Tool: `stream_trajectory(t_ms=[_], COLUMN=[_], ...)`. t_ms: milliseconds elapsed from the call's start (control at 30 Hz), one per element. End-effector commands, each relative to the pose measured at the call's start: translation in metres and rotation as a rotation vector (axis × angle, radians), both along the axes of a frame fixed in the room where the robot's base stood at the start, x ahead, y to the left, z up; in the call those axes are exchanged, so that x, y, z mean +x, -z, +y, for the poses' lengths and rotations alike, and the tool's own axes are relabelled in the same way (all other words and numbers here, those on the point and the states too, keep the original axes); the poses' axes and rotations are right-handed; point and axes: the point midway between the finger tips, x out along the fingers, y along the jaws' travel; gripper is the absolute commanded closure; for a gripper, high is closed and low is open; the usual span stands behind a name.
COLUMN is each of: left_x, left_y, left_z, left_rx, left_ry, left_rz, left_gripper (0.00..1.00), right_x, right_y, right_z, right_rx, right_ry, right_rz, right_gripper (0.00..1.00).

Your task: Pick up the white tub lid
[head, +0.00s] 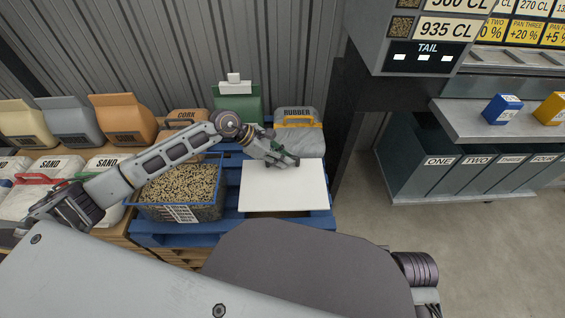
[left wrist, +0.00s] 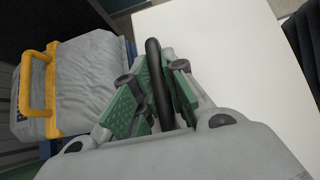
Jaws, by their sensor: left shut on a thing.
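The white tub lid (head: 284,188) is a flat white panel at the right end of the blue pallet, and it fills much of the left wrist view (left wrist: 220,55). My left gripper (head: 287,161) is at its far edge. In the left wrist view, the green-padded fingers (left wrist: 160,97) are closed around a dark, curved handle (left wrist: 154,65) at the lid's edge. A dark brown gap shows under the lid's near edge; I cannot tell how far the lid is raised. My right gripper is out of view.
A blue crate of pellets (head: 180,193) stands left of the lid. A grey rubber bag (head: 298,134) with a yellow handle and a green container (head: 238,103) stand behind. Sand bags (head: 52,176) are further left. A dark post (head: 346,120) rises at the right, with clear floor beyond.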

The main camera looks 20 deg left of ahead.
Motion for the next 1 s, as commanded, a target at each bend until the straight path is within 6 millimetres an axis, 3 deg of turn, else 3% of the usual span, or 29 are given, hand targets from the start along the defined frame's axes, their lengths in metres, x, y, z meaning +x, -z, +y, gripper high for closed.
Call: stream_trajectory(t_ms=[733, 1000], left_x=[0.001, 0.006], left_y=[-0.009, -0.027], left_z=[0.000, -0.003], left_rx=[-0.001, -0.001], left_ry=[-0.001, 0.002], left_rz=[0.000, 0.000], left_gripper=[1.00, 1.00], right_x=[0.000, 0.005], right_y=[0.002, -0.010], right_z=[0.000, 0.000], right_rx=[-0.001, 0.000], right_ry=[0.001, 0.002], right_rz=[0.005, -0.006], right_gripper=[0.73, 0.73])
